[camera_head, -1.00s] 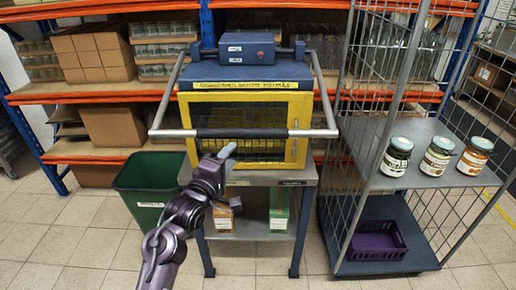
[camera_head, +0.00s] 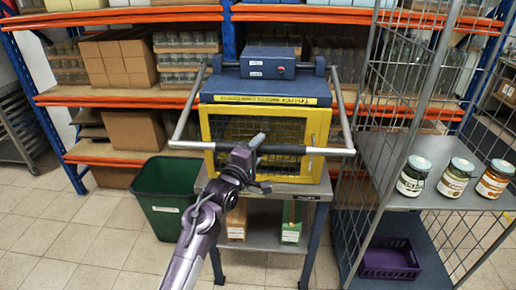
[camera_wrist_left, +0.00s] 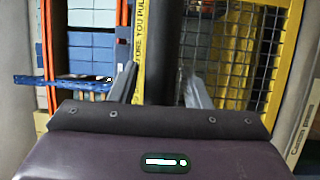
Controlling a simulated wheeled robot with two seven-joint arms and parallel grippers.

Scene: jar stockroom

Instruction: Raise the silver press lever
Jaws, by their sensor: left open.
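The press lever (camera_head: 343,120) is a silver U-shaped bar with a black grip (camera_head: 285,149) across its front. It hangs low, level with the yellow-framed mesh door (camera_head: 318,132) of the blue-topped press (camera_head: 266,88). My left gripper (camera_head: 257,146) is at the grip, near the middle of the bar. In the left wrist view the black grip (camera_wrist_left: 161,50) runs upright between the two spread fingers of the left gripper (camera_wrist_left: 162,84). I cannot tell whether either finger touches it. My right gripper is not in view.
The press stands on a grey table (camera_head: 310,189) with small boxes on its lower shelf. A green bin (camera_head: 165,209) stands at left. A wire cage trolley (camera_head: 405,200) with several labelled jars and a purple crate (camera_head: 390,262) stands close at right. Orange-beamed shelving is behind.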

